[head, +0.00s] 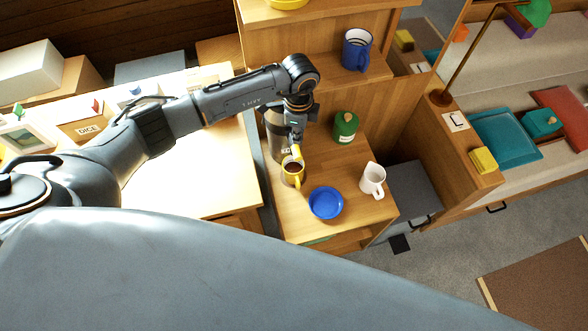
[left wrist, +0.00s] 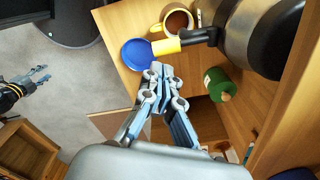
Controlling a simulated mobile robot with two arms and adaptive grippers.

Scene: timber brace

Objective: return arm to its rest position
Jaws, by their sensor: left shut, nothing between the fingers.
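My left arm reaches in from the left in the head view. Its gripper (head: 296,138) points down over a small wooden cabinet top, close to a metal pot (head: 275,130) with a dark handle and a yellow piece at its end. In the left wrist view the left gripper (left wrist: 163,74) is shut and empty. The pot (left wrist: 262,38) and its yellow piece (left wrist: 167,46) lie beyond the fingertips there. My right gripper (left wrist: 40,74) shows small at the left of the wrist view; its jaw gap is too small to judge.
A yellow mug (head: 292,172) with dark liquid, a blue dish (head: 325,203), a white pitcher (head: 372,180) and a green canister (head: 345,127) stand nearby on the cabinet top (head: 300,222). A shelf with a blue mug (head: 357,49) rises behind. A pale table (head: 215,180) is to the left.

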